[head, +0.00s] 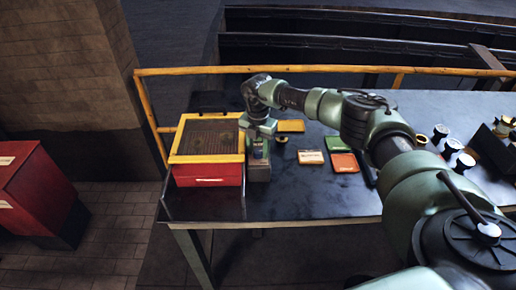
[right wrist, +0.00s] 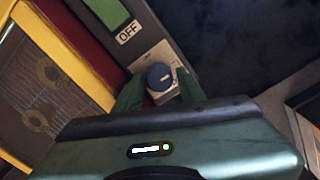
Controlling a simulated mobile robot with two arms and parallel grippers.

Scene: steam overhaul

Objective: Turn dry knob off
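The dry knob, a round blue-grey knob (right wrist: 160,76), sits on a pale metal plate in the right wrist view. A white label reading OFF (right wrist: 129,32) and a green rectangle (right wrist: 106,10) are beside it on the same grey panel. My right gripper (right wrist: 160,92) has its two green fingers apart, one on each side of the knob, with a small gap visible. In the head view the right gripper (head: 258,138) points down over a small grey control box (head: 258,172), and it hides the knob there. My left gripper is not in view.
A red box with a yellow frame and mesh top (head: 208,138) stands directly left of the control box. Several coloured flat packs (head: 344,162) and dark-lidded jars (head: 452,146) lie on the black table (head: 300,200). A yellow rail (head: 300,69) runs behind.

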